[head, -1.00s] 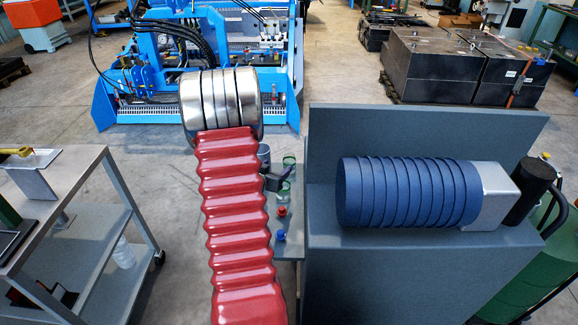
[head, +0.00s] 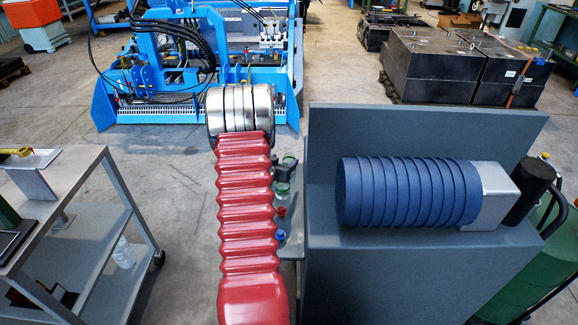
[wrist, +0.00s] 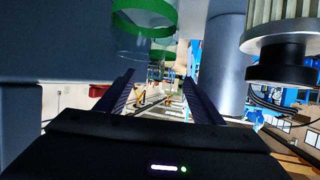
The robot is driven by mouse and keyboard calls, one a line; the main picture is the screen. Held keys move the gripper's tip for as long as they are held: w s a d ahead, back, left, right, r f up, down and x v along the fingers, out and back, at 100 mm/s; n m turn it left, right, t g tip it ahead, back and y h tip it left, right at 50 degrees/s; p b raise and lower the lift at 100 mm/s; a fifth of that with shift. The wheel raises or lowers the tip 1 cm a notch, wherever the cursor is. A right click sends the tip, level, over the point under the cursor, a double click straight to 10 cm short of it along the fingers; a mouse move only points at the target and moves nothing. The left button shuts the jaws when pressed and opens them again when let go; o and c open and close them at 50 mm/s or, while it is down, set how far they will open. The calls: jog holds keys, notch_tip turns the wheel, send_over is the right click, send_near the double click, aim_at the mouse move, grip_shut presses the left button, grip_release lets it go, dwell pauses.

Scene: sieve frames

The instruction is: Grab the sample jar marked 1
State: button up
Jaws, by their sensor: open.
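My gripper (wrist: 159,72) is open in the wrist view, its two dark fingers apart with nothing gripped between them. A clear jar with a green band (wrist: 145,16) is close at the top of that view, above and beyond the left fingertip. More clear, green-edged glass shows behind it. In the head view a green-topped jar (head: 283,188), a red-topped one (head: 282,211) and a blue-topped one (head: 279,235) stand in a row on a grey surface, partly hidden by my arm. I cannot read a number on any jar.
A dark grey bench with an upright back panel (head: 420,130) stands right of the jars, carrying a ribbed blue cylinder (head: 408,192). A grey cart (head: 95,195) is at the left. A grey column (wrist: 226,60) and a ribbed pale cylinder (wrist: 275,22) are right of my fingers.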

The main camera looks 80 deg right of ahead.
aim_at(291, 155)
jog(key=shift+x, duration=2.65)
jog(key=shift+c, duration=0.2)
jog(key=c, duration=1.3)
jog(key=shift+c, duration=0.2)
notch_tip(291, 155, up, 10)
jog(key=shift+w+a, duration=0.1)
